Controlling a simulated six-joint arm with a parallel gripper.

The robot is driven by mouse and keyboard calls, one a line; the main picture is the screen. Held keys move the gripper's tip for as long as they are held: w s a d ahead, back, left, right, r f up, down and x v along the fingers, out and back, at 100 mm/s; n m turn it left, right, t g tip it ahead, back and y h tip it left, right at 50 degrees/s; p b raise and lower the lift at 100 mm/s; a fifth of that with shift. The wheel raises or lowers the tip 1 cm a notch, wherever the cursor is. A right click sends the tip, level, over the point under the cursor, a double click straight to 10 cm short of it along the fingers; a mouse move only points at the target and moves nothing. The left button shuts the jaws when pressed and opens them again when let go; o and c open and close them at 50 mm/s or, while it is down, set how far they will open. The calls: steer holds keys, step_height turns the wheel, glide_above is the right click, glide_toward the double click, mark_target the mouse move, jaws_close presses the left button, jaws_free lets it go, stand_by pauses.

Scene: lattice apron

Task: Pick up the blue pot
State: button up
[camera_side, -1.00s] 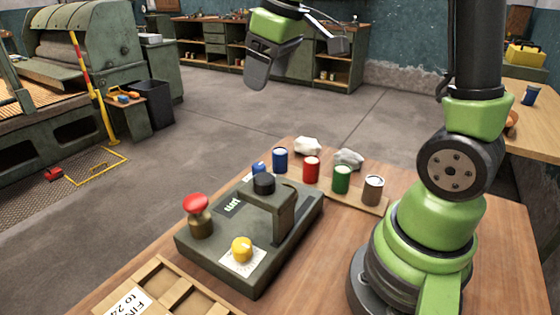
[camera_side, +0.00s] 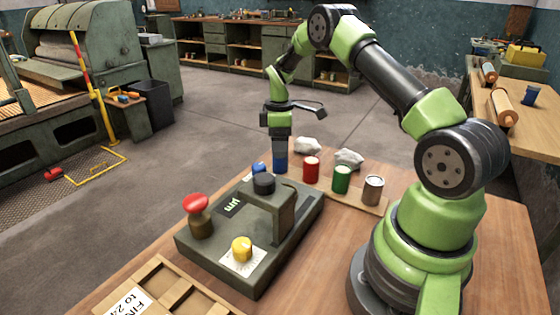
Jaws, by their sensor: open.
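The blue pot (camera_side: 281,167) stands upright at the left end of the row on the wooden strip; its top is hidden by my gripper. My gripper (camera_side: 280,149) points straight down at the blue pot, with its fingertips at the pot's upper part. It is open; the gap between the fingers does not show from this side, and I cannot tell whether they touch the pot.
Red (camera_side: 311,169), green (camera_side: 341,179) and grey-brown (camera_side: 373,189) pots stand right of the blue pot. The grey device (camera_side: 250,235) with knobs stands in front, beside a wooden compartment tray (camera_side: 150,270).

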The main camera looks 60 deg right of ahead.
mark_target(280, 161)
step_height(280, 161, down, 5)
steer(key=shift+s+d+f, duration=0.1)
steer(key=shift+d+f, duration=0.05)
steer(key=shift+c, duration=0.2)
steer(key=c, duration=1)
